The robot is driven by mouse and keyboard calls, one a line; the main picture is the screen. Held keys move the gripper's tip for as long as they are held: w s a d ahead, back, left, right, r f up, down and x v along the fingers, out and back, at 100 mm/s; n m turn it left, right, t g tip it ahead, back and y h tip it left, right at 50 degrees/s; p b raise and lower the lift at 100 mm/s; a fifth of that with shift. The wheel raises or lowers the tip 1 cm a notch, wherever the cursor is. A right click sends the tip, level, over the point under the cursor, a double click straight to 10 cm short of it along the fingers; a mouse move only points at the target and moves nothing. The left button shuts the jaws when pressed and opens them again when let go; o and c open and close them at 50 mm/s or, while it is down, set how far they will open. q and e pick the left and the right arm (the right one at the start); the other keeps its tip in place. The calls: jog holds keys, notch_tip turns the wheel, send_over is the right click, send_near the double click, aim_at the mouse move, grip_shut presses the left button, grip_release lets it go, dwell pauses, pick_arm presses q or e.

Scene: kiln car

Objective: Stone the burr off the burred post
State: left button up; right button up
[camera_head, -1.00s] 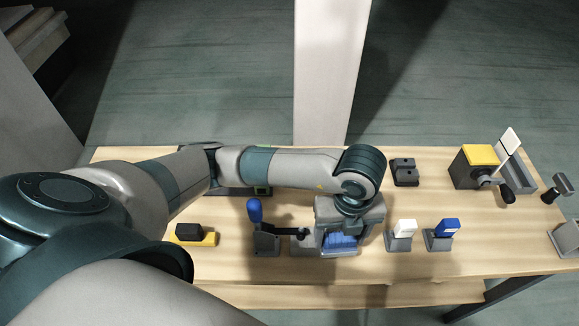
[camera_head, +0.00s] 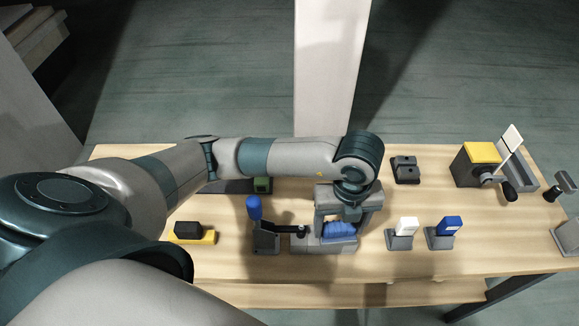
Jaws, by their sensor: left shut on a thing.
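My left gripper (camera_head: 343,218) is shut on a blue ribbed thing (camera_head: 339,231), over or against a low grey block (camera_head: 316,246). Whether the blue thing touches the block cannot be told. A dark clamp (camera_head: 266,241) with an upright blue handle (camera_head: 254,208) stands just left of it, its arm reaching toward the block. I cannot make out a burr or tell which part is the burred post; my gripper and forearm cover part of this area. My right gripper is not in view.
A white block (camera_head: 406,226) and a blue block (camera_head: 450,226) sit in grey stands to the right. A black piece on a yellow base (camera_head: 208,238) lies left. A dark two-knobbed block (camera_head: 405,170) and a yellow-topped crank box (camera_head: 481,153) stand farther back. Bare wood (camera_head: 410,270) runs along the front.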

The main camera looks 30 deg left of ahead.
pick_arm(q)
jog(key=w+a, duration=0.1)
jog(key=w+a+b, duration=0.1)
jog(key=w, duration=0.1)
dwell(0.4)
jog(key=shift+s+d, duration=0.15)
jog(key=shift+s, duration=0.05)
jog(key=shift+s+d, duration=0.45)
jog(key=shift+s, duration=0.25)
jog(key=shift+s+d+p, duration=0.4)
jog(key=shift+s+d, duration=0.15)
jog(key=shift+s, duration=0.3)
jog(key=shift+s+d+p, duration=0.4)
jog(key=shift+s+d, duration=0.15)
jog(key=shift+s, duration=0.25)
